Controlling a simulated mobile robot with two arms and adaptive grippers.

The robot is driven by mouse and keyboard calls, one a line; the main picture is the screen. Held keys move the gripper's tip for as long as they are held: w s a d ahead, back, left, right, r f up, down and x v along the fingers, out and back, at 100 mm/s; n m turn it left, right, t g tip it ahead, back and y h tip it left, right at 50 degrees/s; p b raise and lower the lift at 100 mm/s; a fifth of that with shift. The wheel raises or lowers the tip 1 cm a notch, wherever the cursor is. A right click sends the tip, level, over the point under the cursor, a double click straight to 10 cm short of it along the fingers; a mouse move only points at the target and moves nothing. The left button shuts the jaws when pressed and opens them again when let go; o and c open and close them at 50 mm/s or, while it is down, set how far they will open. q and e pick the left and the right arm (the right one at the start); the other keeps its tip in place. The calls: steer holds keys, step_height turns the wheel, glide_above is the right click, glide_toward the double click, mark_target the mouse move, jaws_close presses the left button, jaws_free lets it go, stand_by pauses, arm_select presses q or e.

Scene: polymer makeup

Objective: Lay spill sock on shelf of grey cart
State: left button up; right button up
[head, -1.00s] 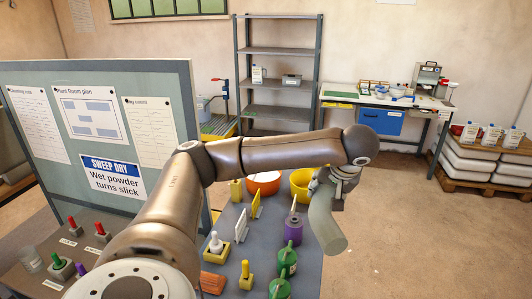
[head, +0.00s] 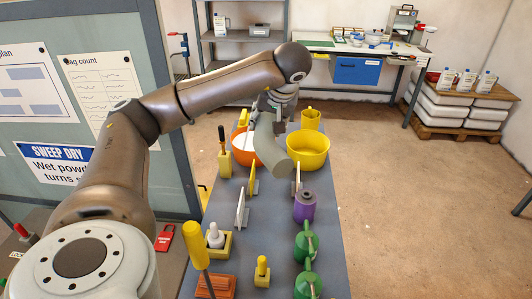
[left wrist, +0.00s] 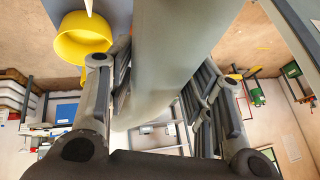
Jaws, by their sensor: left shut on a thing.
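The spill sock (head: 270,140) is a thick, bent grey-green tube. My left gripper (head: 282,103) is shut on it and holds it near its upper end; the rest hangs down. In the head view the sock appears in front of the orange tub (head: 242,146) and the yellow tub (head: 308,150) over a long grey top (head: 265,215). I cannot tell whether it touches anything there. The left wrist view shows the sock (left wrist: 170,50) between the fingers. No lower shelf of a grey cart shows clearly. My right gripper is not in view.
The grey top carries a purple container (head: 304,206), green cans (head: 307,243), upright yellow and white plates, and a yellow-handled tool (head: 195,245). A board (head: 90,110) stands at left. Open floor (head: 400,200) lies to the right. A shelf rack and workbench (head: 355,50) stand behind.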

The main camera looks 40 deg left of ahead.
arm_select(q)
steer(key=b, duration=1.7)
glide_above(263, 203)
steer(key=d, duration=0.2)
step_height(263, 203, down, 20)
steer(key=f, duration=0.6)
steer(key=s+f, duration=0.1)
steer(key=f, duration=0.2)
steer(key=shift+d, duration=0.25)
steer(key=shift+f, duration=0.55)
steer(key=shift+f+b, duration=0.1)
steer(key=shift+b, duration=0.2)
steer(key=o, duration=1)
steer(key=shift+c, duration=0.2)
steer(key=shift+o, duration=0.3)
